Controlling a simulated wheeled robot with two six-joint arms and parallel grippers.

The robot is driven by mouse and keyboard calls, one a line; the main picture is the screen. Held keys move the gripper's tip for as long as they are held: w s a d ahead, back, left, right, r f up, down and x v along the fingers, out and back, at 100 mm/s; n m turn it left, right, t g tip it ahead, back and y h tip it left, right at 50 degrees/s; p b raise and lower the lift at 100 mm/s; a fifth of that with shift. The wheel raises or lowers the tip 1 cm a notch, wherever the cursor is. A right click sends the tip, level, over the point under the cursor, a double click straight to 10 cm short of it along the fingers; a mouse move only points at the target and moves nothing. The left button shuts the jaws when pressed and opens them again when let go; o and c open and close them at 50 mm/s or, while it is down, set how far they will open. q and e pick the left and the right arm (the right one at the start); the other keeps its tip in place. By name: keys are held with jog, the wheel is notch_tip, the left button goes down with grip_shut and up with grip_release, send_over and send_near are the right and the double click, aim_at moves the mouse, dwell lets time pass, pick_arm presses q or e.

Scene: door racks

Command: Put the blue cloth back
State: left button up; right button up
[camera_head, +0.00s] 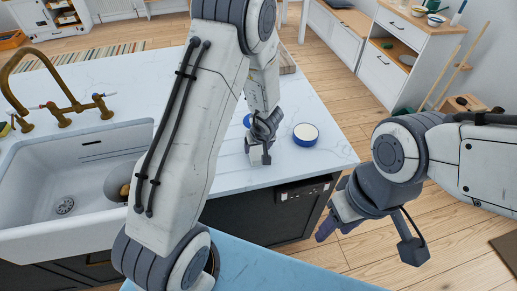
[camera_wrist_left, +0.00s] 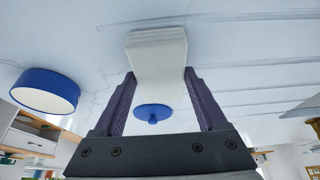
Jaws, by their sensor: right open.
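No blue cloth can be made out for certain in either view. My left gripper (camera_head: 262,148) is low over the white countertop, beside the sink. In the left wrist view, its two dark fingers (camera_wrist_left: 158,75) close on the sides of a white block-like thing with a layered end (camera_wrist_left: 157,50); I cannot tell whether it is cloth. A blue round thing with a small knob (camera_wrist_left: 153,113) shows beyond it, between the fingers. My right gripper (camera_head: 337,228) is open, with nothing seen in it, over the floor right of the counter.
A white-topped round container with a blue side (camera_head: 305,134) stands right of my left gripper; it also shows in the wrist view (camera_wrist_left: 45,92). A white sink (camera_head: 100,205) and brass tap (camera_head: 62,112) are left. A light-blue flat surface (camera_head: 265,270) lies in front.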

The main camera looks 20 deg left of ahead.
pick_arm(q)
jog(key=shift+o, duration=1.4)
jog(key=shift+s+d+r+p, duration=0.1)
jog(key=shift+d+r+p, duration=0.05)
jog(key=shift+r+p, duration=0.25)
jog(key=p+v, duration=0.6)
jog(key=v, duration=0.5)
jog(key=shift+r, duration=0.1)
